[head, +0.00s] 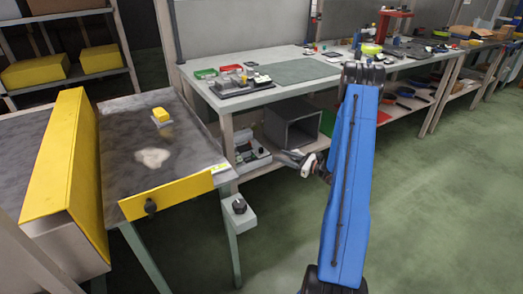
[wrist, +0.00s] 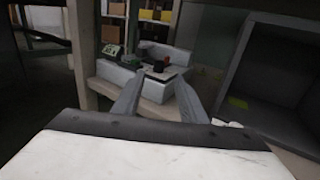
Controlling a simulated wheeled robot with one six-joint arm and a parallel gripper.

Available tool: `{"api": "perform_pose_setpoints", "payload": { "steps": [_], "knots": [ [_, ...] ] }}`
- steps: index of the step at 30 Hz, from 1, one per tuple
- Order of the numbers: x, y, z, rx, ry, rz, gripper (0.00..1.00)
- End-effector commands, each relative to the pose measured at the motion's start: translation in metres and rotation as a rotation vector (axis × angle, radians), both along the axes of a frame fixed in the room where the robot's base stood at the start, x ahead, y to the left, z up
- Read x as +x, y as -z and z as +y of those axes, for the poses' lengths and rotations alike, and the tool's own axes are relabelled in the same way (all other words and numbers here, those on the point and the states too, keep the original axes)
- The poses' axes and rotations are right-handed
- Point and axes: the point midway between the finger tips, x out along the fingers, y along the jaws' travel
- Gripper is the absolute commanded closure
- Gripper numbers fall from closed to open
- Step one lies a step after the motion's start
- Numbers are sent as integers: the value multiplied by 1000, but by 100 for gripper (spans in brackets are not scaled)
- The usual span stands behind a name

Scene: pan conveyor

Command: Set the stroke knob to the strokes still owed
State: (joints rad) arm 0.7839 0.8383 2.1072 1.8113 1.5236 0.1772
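A dark knob (head: 240,206) sits on a small pale block at the near right corner of the conveyor table. I cannot tell from the labels which is the stroke knob; no setting is readable. My gripper (head: 290,156) is in front of the workbench's lower shelf, right of the conveyor and clear of both knobs. In the wrist view its two grey fingers (wrist: 160,76) are apart with nothing between them. Beyond them, a pale device (wrist: 128,74) is partly visible.
A yellow block (head: 160,115) lies on the grey conveyor surface (head: 120,175), beside a pale patch. A tall yellow guard (head: 65,170) stands at left. The workbench (head: 260,96) holds trays and small parts; a grey open bin (head: 293,122) is on its lower shelf. Green floor is clear at right.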

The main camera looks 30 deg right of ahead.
Motion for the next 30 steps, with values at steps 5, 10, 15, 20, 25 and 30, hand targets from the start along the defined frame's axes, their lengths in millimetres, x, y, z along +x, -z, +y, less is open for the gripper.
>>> {"api": "perform_pose_setpoints", "payload": {
  "steps": [5,10,15,20,25,30],
  "knots": [
    [28,0,18,1,-4,1,61],
    [53,0,33,1,-2,1,61],
    [78,0,48,-1,-3,0,61],
    [96,0,59,1,-2,1,61],
    [106,0,64,1,0,-1,61],
    [108,0,66,1,1,1,61]
  ]
}}
